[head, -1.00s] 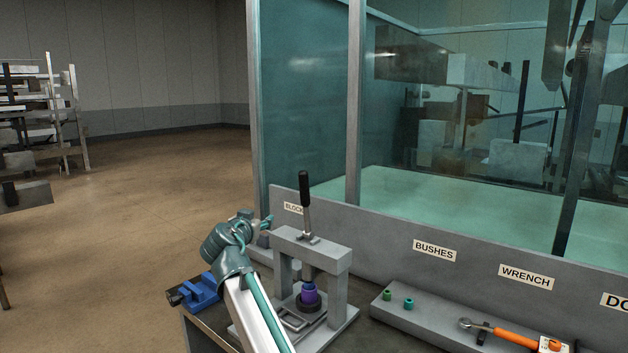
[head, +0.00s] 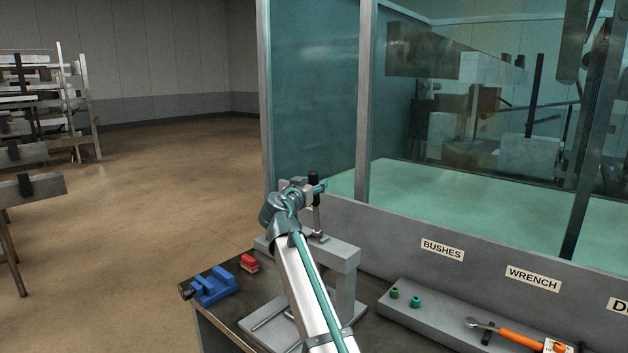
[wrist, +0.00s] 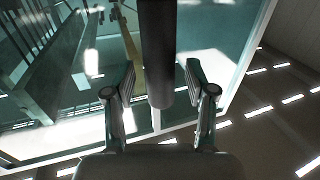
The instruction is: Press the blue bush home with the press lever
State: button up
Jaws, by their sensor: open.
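The press (head: 345,262) is a grey frame standing on the bench. Its upright lever (head: 314,176) has a black handle on top of the frame. My gripper (head: 319,188) is up at the lever's handle, partly covering it. In the wrist view, my gripper (wrist: 158,78) is open, with the dark lever handle (wrist: 158,45) between its two fingers and a gap on either side. The blue bush and the seat under the press ram are hidden behind my arm in the head view.
A blue vise (head: 212,288) and a red block (head: 250,263) lie left of the press. On the right, a grey tray (head: 440,322) holds a green bush (head: 394,292), a teal bush (head: 415,302) and an orange-handled wrench (head: 515,338). A glass enclosure (head: 315,100) stands behind.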

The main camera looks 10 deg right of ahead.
jog(key=shift+w+d, duration=0.3)
jog(key=shift+w, duration=0.15)
grip_shut()
